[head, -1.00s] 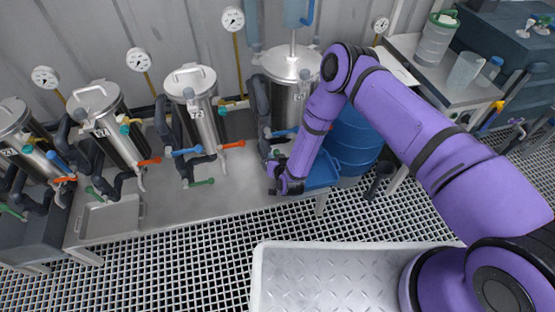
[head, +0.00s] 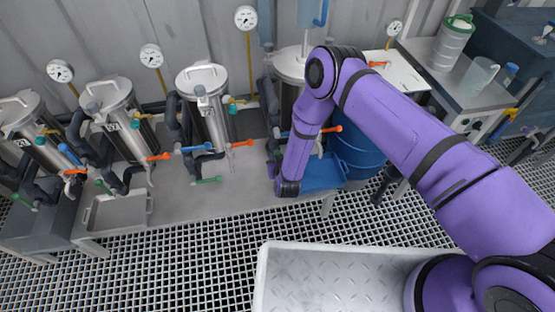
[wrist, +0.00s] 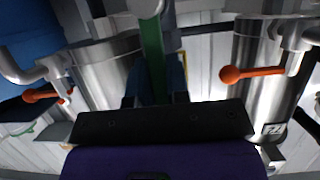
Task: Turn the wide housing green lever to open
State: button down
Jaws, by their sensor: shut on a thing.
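The wide housing (head: 290,66) is a broad steel vessel in the head view, behind my arm, which hides much of it. The green lever (wrist: 152,52) is a flat green bar in the wrist view, running down between my fingers. My gripper (wrist: 155,84) is shut on this green lever. In the head view my purple wrist ends low in front of the wide housing, and it hides the fingers and the lever. An orange lever (head: 331,129) sticks out to the right of my forearm; a blue lever there is mostly covered.
Narrower steel housings (head: 214,118) with blue, orange and green levers stand to the left. A blue drum (head: 354,150) stands close on the right of my forearm. In the wrist view an orange lever (wrist: 252,73) sits right of the fingers.

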jog(key=c, duration=1.1)
grip_release()
jog(key=shift+s, duration=0.1)
jog(key=v, duration=1)
jog(key=shift+s+r, duration=0.15)
jog(key=shift+s, duration=0.15)
